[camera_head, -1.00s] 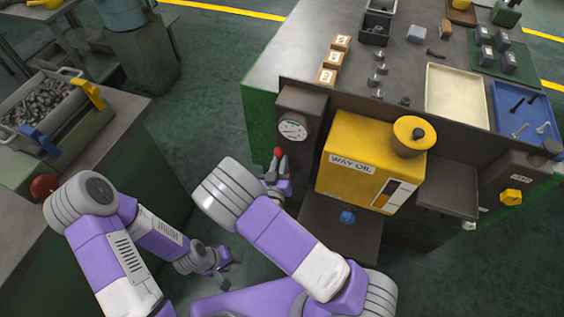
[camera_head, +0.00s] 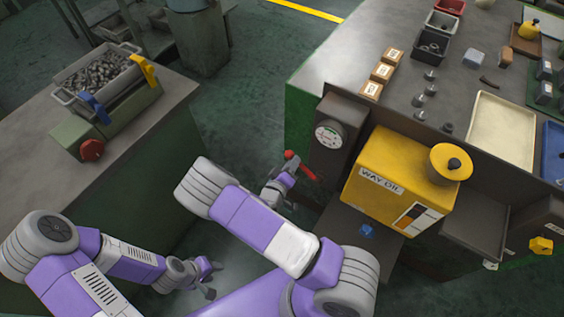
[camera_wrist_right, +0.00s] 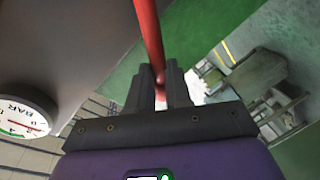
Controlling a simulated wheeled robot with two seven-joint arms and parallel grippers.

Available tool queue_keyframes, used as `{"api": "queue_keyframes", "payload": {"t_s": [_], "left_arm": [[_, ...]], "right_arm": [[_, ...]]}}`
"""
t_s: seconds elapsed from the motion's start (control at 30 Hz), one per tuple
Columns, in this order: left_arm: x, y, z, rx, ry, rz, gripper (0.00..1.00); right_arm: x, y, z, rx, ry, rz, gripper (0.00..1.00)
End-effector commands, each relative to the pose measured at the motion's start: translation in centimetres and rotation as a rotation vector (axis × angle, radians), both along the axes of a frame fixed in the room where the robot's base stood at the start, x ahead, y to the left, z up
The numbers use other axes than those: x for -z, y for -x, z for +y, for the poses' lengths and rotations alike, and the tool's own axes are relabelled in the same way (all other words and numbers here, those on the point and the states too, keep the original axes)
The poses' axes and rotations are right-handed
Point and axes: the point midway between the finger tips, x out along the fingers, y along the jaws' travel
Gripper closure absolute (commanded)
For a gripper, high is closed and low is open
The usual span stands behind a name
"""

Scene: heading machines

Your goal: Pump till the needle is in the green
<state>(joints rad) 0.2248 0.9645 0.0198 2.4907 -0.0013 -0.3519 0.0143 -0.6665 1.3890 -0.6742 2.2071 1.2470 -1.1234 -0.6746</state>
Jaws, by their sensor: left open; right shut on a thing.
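The gauge (camera_head: 330,134) has a white dial on a dark box left of the yellow WAY OIL tank (camera_head: 400,165). It also shows, cut by the left edge, in the right wrist view (camera_wrist_right: 20,117): "BAR", a red needle and a green patch. I cannot tell whether the needle lies in the green. The red pump lever (camera_head: 306,172) slants from the box side. My right gripper (camera_head: 291,166) is shut on it near its end; the lever (camera_wrist_right: 149,35) runs between the fingers in the wrist view. My left gripper (camera_head: 212,280) is open and empty, low at left.
A left bench (camera_head: 40,130) bears a bin of small metal parts (camera_head: 98,75) with blue and yellow handles. Behind the tank, the machine top holds labelled boxes (camera_head: 382,71), small metal parts and a cream tray (camera_head: 500,130). Green floor lies open between bench and machine.

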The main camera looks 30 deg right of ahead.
Motion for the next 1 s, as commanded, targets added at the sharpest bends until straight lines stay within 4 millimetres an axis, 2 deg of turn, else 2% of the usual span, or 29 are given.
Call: {"api": "queue_keyframes", "payload": {"t_s": [0.2,0.57,0.6,0.73,1.0], "left_arm": [[-0.04,0.0,0.0,0.0,0.0,0.0,0.57],[-0.04,0.0,0.0,0.0,0.0,0.0,0.57],[-0.04,0.0,0.0,0.0,0.0,0.0,0.57],[-0.04,0.0,0.0,0.0,0.0,0.0,0.57],[-0.06,0.0,0.0,0.0,0.0,0.0,0.57]], "right_arm": [[0.4,0.44,-0.67,0.019,0.01,0.029,1.0],[0.42,0.46,-0.64,0.019,0.011,0.03,1.0],[0.41,0.46,-0.64,0.019,0.012,0.029,0.75],[0.37,0.42,-0.63,0.018,0.012,0.029,0.56],[0.29,0.39,-0.57,0.018,0.012,0.026,0.56]]}}
